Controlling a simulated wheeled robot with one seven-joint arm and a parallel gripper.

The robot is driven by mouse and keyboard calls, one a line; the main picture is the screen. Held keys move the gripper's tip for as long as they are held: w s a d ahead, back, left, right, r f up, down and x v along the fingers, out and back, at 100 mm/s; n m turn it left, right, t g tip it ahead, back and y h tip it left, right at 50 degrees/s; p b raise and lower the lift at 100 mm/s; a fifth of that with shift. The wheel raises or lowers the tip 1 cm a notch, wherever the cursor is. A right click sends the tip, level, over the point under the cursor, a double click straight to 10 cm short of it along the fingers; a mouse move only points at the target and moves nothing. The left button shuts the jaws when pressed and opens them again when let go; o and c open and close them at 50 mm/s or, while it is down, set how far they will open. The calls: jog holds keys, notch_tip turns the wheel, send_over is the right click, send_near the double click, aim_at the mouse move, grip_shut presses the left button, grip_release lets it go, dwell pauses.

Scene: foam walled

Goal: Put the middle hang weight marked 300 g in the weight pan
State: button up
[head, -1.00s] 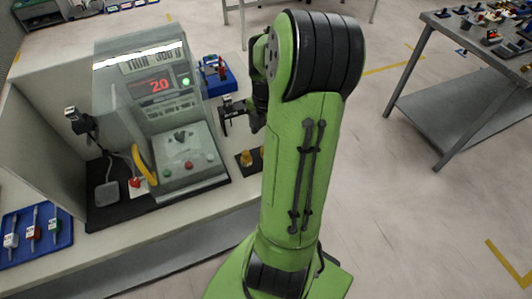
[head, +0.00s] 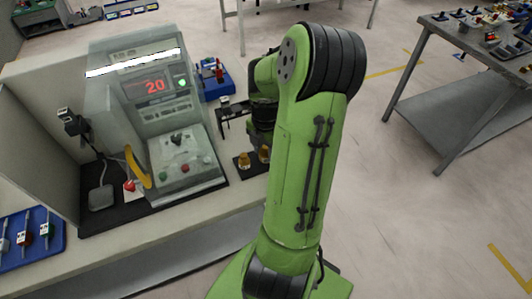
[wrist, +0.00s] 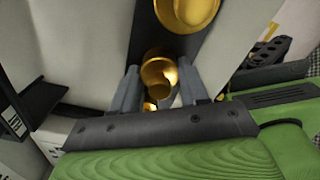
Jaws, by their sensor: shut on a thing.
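Brass hang weights stand on a dark strip at the right of the bench. One brass weight (head: 243,161) shows clear to the left in the head view. My gripper (wrist: 160,88) is shut on a brass weight (wrist: 158,72), which sits between the two grey fingers. A larger brass weight (wrist: 187,12) stands just beyond it in the wrist view. I cannot read any mark on the weights. In the head view my arm hides part of the strip. A clear-fronted balance case (head: 150,110) stands to the left; I cannot make out the weight pan for sure.
The case has a red 20 on its display (head: 155,87). A yellow curved handle (head: 137,166) and a red button (head: 130,186) are at its left. A blue tray (head: 216,84) stands behind, another (head: 52,246) at front left. Pale walls close the bench's left.

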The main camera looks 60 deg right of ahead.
grip_shut()
notch_tip(320, 180, up, 10)
jog(key=p, duration=0.3)
